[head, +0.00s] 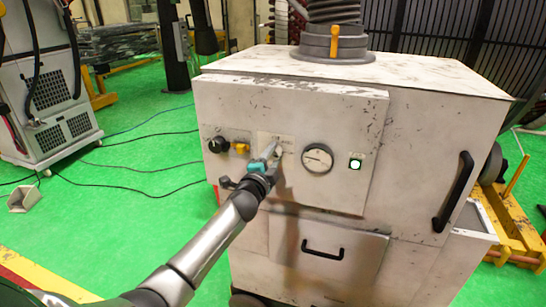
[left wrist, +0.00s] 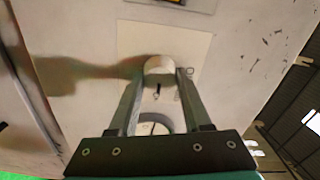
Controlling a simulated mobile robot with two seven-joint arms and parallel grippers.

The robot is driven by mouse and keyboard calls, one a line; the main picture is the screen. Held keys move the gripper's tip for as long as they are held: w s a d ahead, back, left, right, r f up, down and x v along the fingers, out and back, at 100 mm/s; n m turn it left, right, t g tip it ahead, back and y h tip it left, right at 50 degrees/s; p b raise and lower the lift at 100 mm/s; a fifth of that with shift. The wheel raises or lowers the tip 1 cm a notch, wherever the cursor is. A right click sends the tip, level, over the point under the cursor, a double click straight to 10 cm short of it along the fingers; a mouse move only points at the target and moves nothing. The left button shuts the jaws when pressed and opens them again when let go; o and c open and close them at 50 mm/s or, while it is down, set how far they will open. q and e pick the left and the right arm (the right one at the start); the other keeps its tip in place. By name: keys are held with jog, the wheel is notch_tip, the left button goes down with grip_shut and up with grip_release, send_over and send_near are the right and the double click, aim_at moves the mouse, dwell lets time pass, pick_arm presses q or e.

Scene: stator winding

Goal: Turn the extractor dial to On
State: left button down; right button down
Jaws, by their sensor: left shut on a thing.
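The extractor dial (left wrist: 158,64) is a small pale round knob on a cream plate (left wrist: 196,45) on the front panel of a worn white extractor cabinet (head: 230,100). My left gripper (head: 273,150) reaches the panel from the lower left and is shut on the dial. In the left wrist view the two fingers of my left gripper (left wrist: 160,76) lie one on each side of it. A small dark mark shows just below the dial there. In the head view the gripper mostly hides the dial, and its setting cannot be read. My right gripper is not in view.
A black drawer handle (head: 323,250) sits below. A grey machine (head: 45,90) stands at the left.

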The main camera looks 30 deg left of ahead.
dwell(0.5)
pick_arm(q)
jog(key=shift+c, duration=1.7)
grip_release()
jog(key=shift+s, duration=0.1)
jog(key=v, duration=1.5)
jog(key=shift+d, duration=0.1)
